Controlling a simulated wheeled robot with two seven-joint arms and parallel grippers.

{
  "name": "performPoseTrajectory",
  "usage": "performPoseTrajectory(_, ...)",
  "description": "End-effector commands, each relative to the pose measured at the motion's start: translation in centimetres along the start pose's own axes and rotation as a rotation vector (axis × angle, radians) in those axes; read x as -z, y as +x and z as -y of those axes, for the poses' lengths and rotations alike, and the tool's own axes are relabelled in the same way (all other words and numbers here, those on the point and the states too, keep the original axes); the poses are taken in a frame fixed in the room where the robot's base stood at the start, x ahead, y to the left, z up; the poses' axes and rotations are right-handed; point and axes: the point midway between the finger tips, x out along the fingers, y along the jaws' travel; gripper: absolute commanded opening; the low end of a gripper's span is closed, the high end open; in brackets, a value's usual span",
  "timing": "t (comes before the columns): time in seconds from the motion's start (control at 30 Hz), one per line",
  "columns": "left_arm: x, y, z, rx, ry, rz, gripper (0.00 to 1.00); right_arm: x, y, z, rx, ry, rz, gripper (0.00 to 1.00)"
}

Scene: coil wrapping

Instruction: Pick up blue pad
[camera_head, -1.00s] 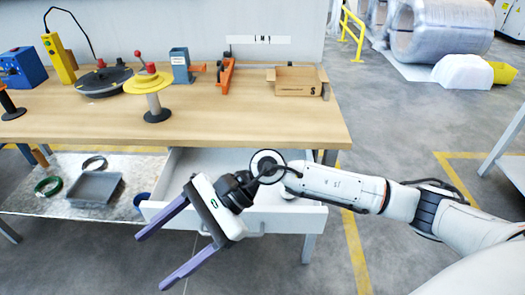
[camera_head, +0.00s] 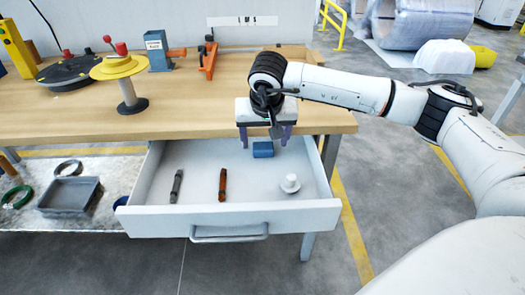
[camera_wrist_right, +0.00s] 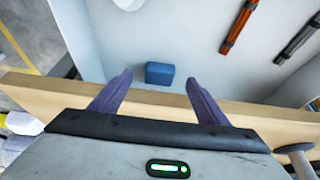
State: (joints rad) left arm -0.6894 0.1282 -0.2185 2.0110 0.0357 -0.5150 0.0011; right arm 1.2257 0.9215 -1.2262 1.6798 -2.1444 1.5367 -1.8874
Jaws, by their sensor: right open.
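The blue pad (camera_head: 263,149) is a small blue block lying in the open white drawer (camera_head: 150,215), near its back. It also shows in the right wrist view (camera_wrist_right: 160,73), ahead of and between the fingertips. My right gripper (camera_head: 265,143) is open, with purple fingers pointing down over the back of the drawer. In the right wrist view the right gripper (camera_wrist_right: 158,80) has nothing between its fingers, and the table edge lies beneath them. My left gripper is out of view.
The drawer also holds a dark grey rod (camera_head: 176,186), a brown-orange rod (camera_head: 222,184) and a white knobbed part (camera_head: 289,184). The wooden table (camera_head: 190,110) overhangs the drawer's back. A yellow spool (camera_head: 118,67) stands on it. A grey tray (camera_head: 70,196) is on the lower shelf.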

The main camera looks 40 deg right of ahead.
Motion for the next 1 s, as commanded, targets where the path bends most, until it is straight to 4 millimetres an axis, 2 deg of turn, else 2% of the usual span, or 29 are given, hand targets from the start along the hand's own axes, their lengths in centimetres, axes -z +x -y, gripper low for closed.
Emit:
performPoseTrajectory(0.17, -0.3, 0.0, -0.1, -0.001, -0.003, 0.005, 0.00, -0.1, 1.4, 0.0, 0.000, 0.000, 0.002, 0.69)
performPoseTrajectory(0.4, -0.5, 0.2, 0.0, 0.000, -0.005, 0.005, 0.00, -0.1, 5.0, 0.1, 0.000, 0.001, 0.004, 0.69)
performPoseTrajectory(0.5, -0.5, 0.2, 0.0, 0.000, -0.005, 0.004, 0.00, -0.1, 5.8, 0.0, 0.001, 0.000, 0.002, 0.69)
performPoseTrajectory(0.77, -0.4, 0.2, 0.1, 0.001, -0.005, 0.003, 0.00, -0.1, 6.1, 0.0, 0.001, 0.000, 0.001, 0.69)
performPoseTrajectory(1.0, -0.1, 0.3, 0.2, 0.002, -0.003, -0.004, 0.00, -0.1, 6.1, 0.0, 0.002, 0.001, 0.001, 0.30)
